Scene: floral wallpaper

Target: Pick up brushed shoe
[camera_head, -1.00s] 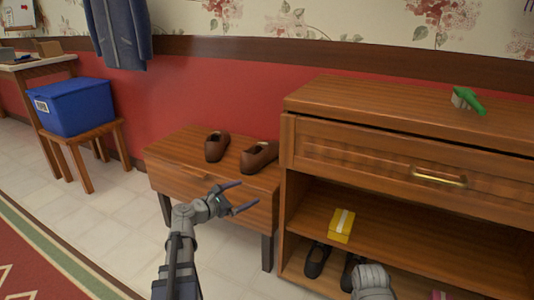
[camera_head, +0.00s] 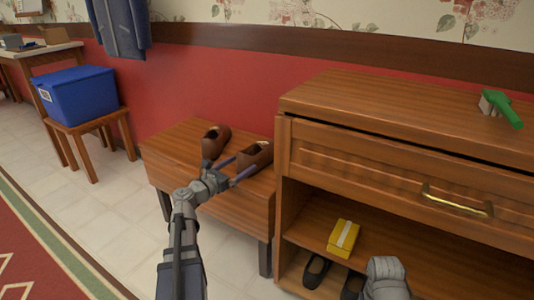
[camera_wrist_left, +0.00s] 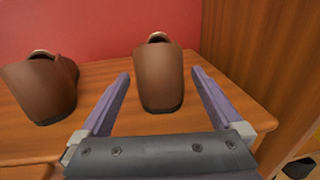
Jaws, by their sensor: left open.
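Two brown shoes stand side by side on a low wooden bench (camera_head: 178,150). The left shoe (camera_head: 215,141) is on the left in the left wrist view (camera_wrist_left: 40,88). The right shoe (camera_head: 256,153) is near the bench's right end and shows between my fingers in the left wrist view (camera_wrist_left: 159,80). The frames do not show which shoe is brushed. My left gripper (camera_head: 245,164) is open, its two fingers pointing at the right shoe, one toward each side, with a gap on both sides. A grey part of my right arm shows low in the head view; its fingers are hidden.
A wooden cabinet (camera_head: 380,148) stands close to the right of the bench. A green brush (camera_head: 502,108) lies on its top. A yellow box (camera_head: 343,238) and dark shoes (camera_head: 316,271) are on its shelves. A blue bin (camera_head: 76,96) sits on a stool at the left.

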